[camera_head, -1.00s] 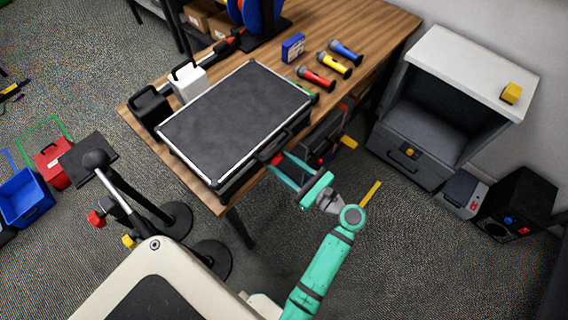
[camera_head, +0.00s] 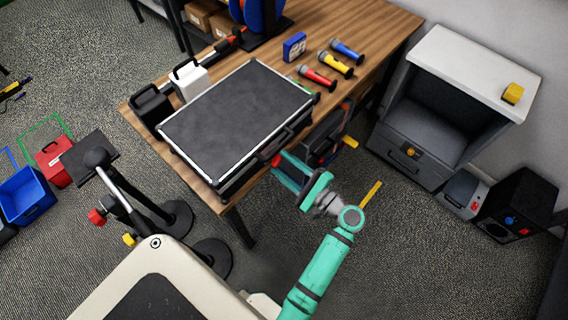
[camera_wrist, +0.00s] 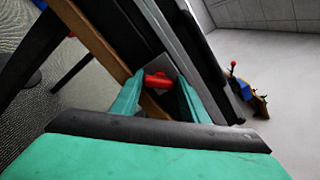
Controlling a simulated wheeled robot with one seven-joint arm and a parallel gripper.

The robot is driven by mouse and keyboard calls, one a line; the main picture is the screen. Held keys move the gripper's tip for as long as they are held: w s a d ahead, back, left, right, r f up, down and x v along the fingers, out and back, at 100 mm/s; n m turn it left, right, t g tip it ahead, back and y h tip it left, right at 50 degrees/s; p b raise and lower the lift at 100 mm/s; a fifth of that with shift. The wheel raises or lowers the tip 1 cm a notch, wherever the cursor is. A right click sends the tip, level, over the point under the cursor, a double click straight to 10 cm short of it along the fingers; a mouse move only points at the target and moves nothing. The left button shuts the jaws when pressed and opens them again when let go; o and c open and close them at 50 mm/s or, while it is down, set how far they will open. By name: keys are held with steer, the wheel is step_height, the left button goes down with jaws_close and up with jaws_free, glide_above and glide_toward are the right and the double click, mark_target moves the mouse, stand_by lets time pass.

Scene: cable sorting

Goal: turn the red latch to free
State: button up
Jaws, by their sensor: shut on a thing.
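The red latch (camera_wrist: 158,80) is on the front side of the black case (camera_head: 236,118), which lies closed on the wooden table. In the head view the latch's red end (camera_head: 276,161) shows at the case's front edge, beside my fingertips. My gripper (camera_wrist: 157,88) has one green finger on each side of the latch and is shut on it. The fingers hide part of the latch, and its exact angle is hard to tell.
Several microphones (camera_head: 334,65) and a blue box (camera_head: 293,46) lie behind the case on the table (camera_head: 385,40). A white jug (camera_head: 189,80) and a black jug (camera_head: 150,108) stand at its left. A grey cabinet (camera_head: 470,60) stands to the right.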

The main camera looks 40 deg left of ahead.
steer(key=n, duration=0.4)
steer(key=shift+f, duration=0.1)
steer(key=shift+f+n, duration=0.15)
steer(key=shift+n, duration=2.05)
steer(key=shift+s, duration=0.15)
steer(key=shift+n, duration=0.3)
steer(key=o, duration=1.1)
steer(key=shift+c, duration=0.2)
